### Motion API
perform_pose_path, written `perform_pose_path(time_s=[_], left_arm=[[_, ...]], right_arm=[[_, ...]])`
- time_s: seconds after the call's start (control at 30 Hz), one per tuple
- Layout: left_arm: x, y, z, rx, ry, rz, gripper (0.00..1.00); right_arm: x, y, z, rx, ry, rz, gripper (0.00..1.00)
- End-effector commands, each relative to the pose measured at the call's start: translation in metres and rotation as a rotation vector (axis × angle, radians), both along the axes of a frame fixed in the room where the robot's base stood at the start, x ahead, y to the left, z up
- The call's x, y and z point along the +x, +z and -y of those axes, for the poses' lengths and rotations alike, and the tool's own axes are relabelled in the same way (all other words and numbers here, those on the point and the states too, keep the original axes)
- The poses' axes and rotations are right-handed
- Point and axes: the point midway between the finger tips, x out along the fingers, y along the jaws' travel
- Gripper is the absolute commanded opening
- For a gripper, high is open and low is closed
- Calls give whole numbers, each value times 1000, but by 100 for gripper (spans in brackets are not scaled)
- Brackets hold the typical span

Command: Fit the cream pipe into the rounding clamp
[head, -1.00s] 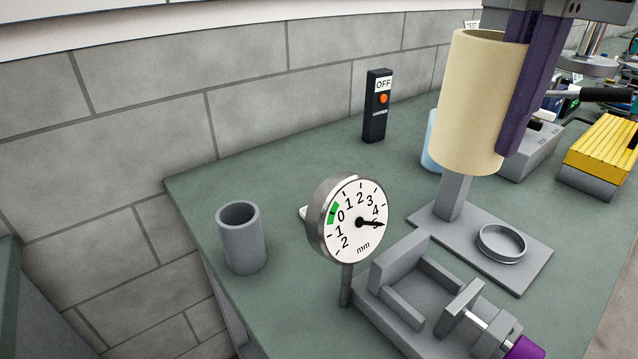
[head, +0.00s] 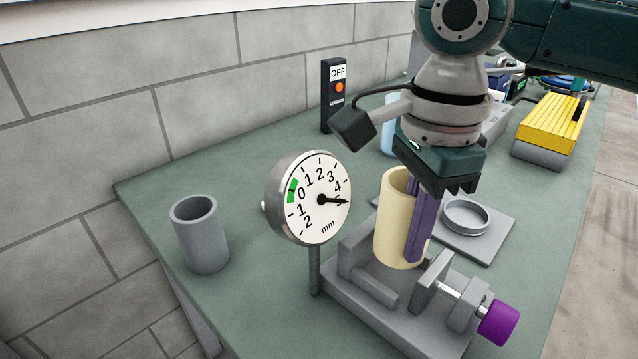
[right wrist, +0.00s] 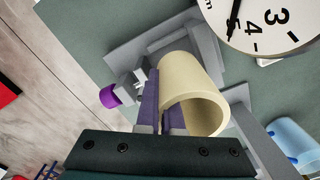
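The cream pipe (head: 391,222) stands about upright at the rounding clamp (head: 388,325), its lower end between the fixed jaw and the screw-driven jaw (head: 431,281). I cannot tell whether it touches the clamp floor. My right gripper (head: 422,228) reaches down from above, its purple fingers shut on the pipe's wall. The right wrist view shows the fingers (right wrist: 160,112) at the rim of the pipe (right wrist: 192,82). The clamp has a purple knob (head: 498,322). The dial gauge (head: 316,200) in mm points past 4, outside its green band. My left gripper is not in view.
A grey cup (head: 201,238) stands at the left table edge. A black switch box (head: 334,98) reading OFF is by the wall. A plate with a grey ring (head: 466,217) lies behind the clamp. A yellow-topped block (head: 551,125) is at the back right.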

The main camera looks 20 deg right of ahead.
Motion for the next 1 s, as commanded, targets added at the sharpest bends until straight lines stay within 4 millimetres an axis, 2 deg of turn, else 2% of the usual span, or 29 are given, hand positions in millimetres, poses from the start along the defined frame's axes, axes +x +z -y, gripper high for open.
perform_pose_path(time_s=[0.33, 0.73, 0.87, 1.0], left_arm=[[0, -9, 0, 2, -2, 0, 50], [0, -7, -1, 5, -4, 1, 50], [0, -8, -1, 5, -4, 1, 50], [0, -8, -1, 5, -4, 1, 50]], right_arm=[[0, -44, 0, -1, 1, -1, 0], [0, -49, 0, 0, 1, 1, 0], [0, -49, 0, 0, 1, 1, 16], [0, -49, 0, -1, 1, 1, 16]])
